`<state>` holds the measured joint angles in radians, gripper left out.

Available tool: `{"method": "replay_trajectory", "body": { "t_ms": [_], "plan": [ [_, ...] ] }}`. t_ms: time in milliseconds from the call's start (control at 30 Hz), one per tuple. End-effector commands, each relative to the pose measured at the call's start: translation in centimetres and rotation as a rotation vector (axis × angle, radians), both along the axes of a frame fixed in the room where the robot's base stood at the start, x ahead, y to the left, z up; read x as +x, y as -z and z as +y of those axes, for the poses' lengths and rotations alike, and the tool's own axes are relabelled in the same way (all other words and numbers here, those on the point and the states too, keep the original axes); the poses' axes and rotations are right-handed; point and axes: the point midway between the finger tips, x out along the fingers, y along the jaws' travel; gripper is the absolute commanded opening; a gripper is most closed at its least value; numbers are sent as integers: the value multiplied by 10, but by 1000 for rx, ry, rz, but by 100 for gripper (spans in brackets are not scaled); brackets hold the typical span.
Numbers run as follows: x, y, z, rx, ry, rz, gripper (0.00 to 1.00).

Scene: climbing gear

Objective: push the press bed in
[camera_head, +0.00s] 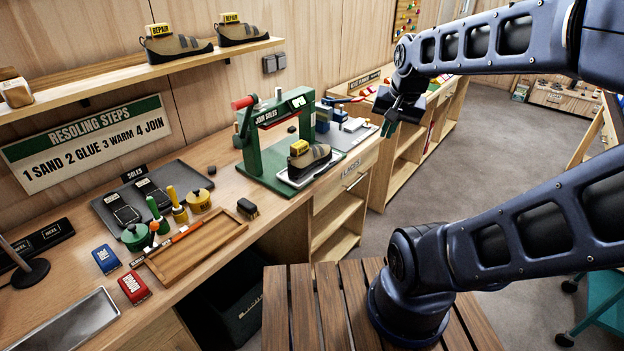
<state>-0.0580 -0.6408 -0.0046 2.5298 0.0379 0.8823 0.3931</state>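A brown shoe (312,158) with a yellow tag sits on the bed, in front of the press frame. My gripper (388,128) hangs in the air to the right of the press, apart from the bed and shoe. Its fingers point down and show small and dark, so I cannot tell whether they are open or shut.
A wooden tray (196,250), a brush (247,208) and glue pots (135,237) lie on the bench left of the press. Small blue and grey items (352,125) sit behind the bed. The shelf (150,75) above holds shoes. Open floor (455,160) lies to the right.

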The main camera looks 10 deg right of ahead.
Motion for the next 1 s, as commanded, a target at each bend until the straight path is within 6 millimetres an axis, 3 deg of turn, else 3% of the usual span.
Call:
{"method": "replay_trajectory", "body": {
  "t_ms": [500, 1000],
  "plan": [
    [71, 68, 61, 368, 841, 179, 0],
    [110, 150, 124, 575, 1691, 329, 0]
  ]
}}
